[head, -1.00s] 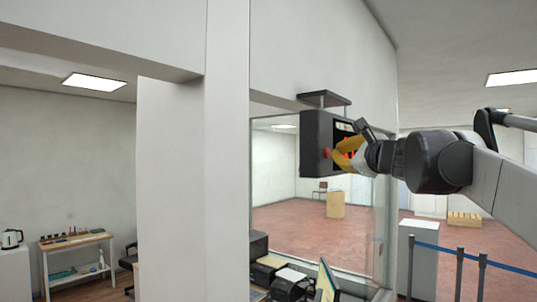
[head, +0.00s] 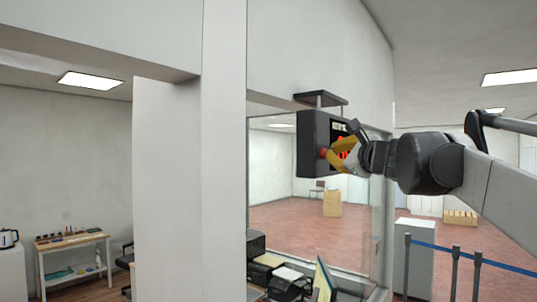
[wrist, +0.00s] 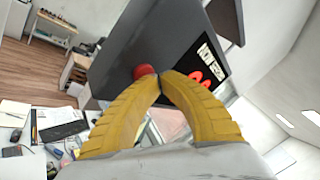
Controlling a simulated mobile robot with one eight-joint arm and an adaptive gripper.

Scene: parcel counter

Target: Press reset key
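The dark box (head: 309,145) hangs on the wall, with red digits and white lettering on its display face. A round red key (head: 324,153) sticks out of its side; it also shows in the wrist view (wrist: 145,71). I take this as the reset key, though no label on it is readable. My gripper (wrist: 160,79) has its yellow fingers closed together at the tips, with nothing between them. The tips are right beside the red key and overlap its edge in the wrist view. I cannot tell whether they touch it.
A small dark shelf (head: 320,99) sits above the box. A glass window lies behind it, with desk equipment (head: 270,265) below. A wide white pillar (head: 224,150) stands left. The wrist view shows a cluttered desktop (wrist: 45,125) at lower left.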

